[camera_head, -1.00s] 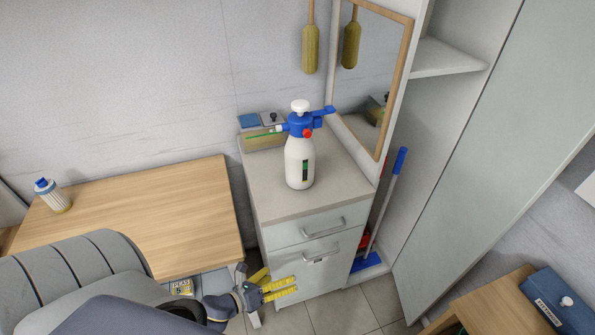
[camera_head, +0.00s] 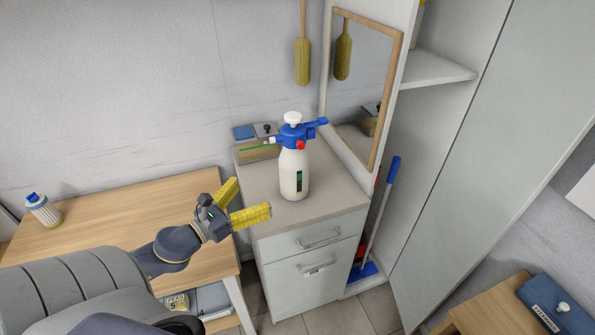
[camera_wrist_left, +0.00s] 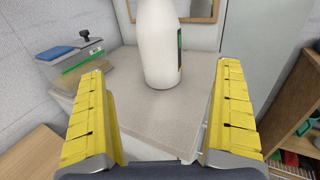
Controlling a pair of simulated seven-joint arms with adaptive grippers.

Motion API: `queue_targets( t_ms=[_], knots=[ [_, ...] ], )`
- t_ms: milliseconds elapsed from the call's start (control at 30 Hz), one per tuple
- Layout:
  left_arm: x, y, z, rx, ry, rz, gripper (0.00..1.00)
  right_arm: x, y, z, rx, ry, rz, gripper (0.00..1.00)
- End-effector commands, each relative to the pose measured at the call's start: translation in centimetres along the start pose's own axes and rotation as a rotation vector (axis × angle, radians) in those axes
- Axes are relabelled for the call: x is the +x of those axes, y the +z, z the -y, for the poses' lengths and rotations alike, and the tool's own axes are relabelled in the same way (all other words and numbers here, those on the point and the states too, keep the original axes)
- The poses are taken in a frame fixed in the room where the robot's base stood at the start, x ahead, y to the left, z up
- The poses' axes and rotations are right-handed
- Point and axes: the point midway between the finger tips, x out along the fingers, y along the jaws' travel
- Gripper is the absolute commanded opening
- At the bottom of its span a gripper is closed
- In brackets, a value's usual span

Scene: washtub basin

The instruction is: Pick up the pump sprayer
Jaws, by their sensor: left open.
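The pump sprayer (camera_head: 294,172) has a white bottle, a blue head and a white knob. It stands upright on the small grey cabinet (camera_head: 335,195). My left gripper (camera_head: 254,199) is open and empty, to the left of the sprayer and apart from it, near the cabinet's front left edge. In the left wrist view the sprayer's bottle (camera_wrist_left: 158,45) stands ahead, between the two yellow fingers of the gripper (camera_wrist_left: 160,105) as seen from the wrist. Its head is cut off by the top of that view. My right gripper is not in view.
A wooden table (camera_head: 120,225) stands left, with a white blue-capped bottle (camera_head: 43,209). Behind the sprayer lie a box (camera_head: 257,152) and a blue sponge-like block (camera_head: 243,131). A framed mirror (camera_head: 365,85) is close on the right. The cabinet top before the sprayer is clear.

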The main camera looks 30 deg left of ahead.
Motion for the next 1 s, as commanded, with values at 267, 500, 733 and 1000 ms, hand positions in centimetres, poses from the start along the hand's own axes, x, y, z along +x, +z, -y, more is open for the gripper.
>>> queue_targets(
  t_ms=[267,500,733,1000],
  knots=[
    [3.2,0.2,-0.2,0.005,0.004,0.003,1.00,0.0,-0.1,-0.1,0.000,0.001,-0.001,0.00],
    [5.9,0.1,-0.2,0.004,0.004,0.002,1.00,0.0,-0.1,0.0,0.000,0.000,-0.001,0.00],
    [8.4,0.1,-0.2,0.005,0.004,0.002,1.00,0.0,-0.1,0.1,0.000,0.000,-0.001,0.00],
    [10.9,0.0,-0.2,0.002,0.004,0.000,1.00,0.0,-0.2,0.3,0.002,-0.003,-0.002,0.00]
  ],
)
